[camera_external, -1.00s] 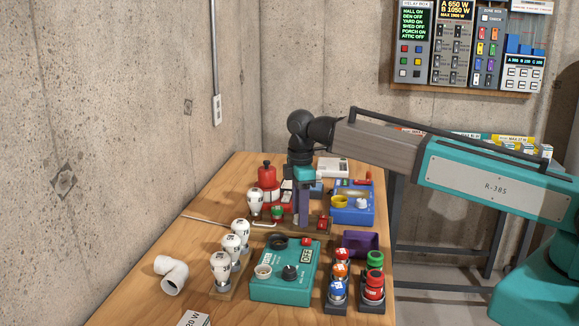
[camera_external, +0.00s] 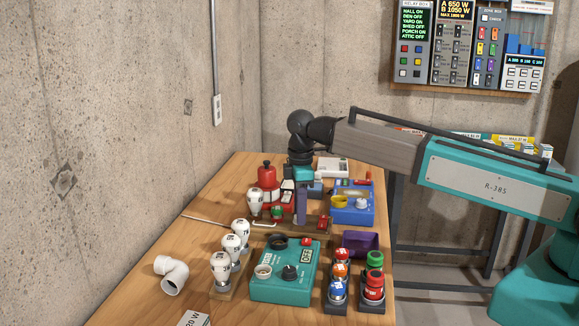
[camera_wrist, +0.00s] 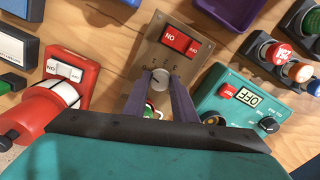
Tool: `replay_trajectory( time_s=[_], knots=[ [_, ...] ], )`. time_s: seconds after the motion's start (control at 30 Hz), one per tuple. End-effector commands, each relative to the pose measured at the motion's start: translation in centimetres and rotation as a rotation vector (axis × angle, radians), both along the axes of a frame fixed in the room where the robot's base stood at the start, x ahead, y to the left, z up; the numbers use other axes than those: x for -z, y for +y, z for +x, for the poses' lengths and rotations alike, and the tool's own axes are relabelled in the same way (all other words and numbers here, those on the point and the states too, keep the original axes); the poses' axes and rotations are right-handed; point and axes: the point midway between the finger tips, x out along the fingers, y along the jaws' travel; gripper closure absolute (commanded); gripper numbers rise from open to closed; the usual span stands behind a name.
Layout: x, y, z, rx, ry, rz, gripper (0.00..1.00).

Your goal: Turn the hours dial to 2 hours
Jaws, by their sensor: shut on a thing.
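A brown plate in the wrist view (camera_wrist: 146,55) carries a small grey round dial (camera_wrist: 160,80), with small marks around it too blurred to read. A red ON/OFF switch (camera_wrist: 180,40) sits on the same plate. My gripper (camera_wrist: 163,92) is shut on the dial, with one purple finger on each side of it. The dial's pointer and setting cannot be made out. In the external view my gripper (camera_external: 302,222) points down at the brown plate (camera_external: 318,228), and its fingers hide the dial.
A teal box with an OFF display (camera_wrist: 232,95) stands close right of the plate. A red device with a switch (camera_wrist: 68,75) is close left. White bulbs (camera_external: 235,245), red and green buttons (camera_external: 374,285) and a blue box (camera_external: 352,212) crowd the bench.

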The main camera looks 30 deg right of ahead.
Motion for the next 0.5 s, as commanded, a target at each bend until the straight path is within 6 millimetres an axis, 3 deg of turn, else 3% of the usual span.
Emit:
replay_trajectory(
  time_s=[0.5],
  knots=[
    [-0.05, 0.08, -0.09, 0.392, 0.001, 0.000, 0.98]
  ],
)
